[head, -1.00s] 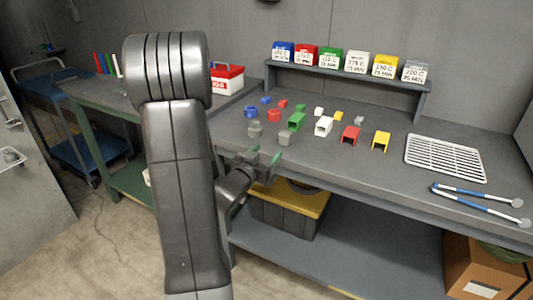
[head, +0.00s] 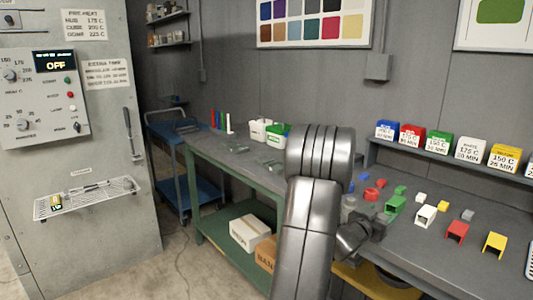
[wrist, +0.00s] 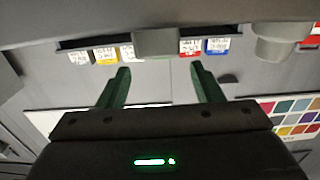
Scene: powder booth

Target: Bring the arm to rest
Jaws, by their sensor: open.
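My arm stands upright right of centre in the head view. Its dark gripper (head: 374,223) is low at the front edge of the grey workbench (head: 420,258), beside the small coloured parts; its fingers are hard to make out there. In the wrist view my gripper (wrist: 160,82) shows two green fingers spread well apart. Nothing is between them. A row of labelled boxes shows beyond the fingertips.
Labelled coloured boxes (head: 439,143) line a shelf behind the bench. A green-framed table (head: 226,158) with bins stands left of my arm. A blue cart (head: 176,137) is farther back. The grey oven cabinet (head: 105,215), reading OFF, has a protruding wire shelf (head: 85,200).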

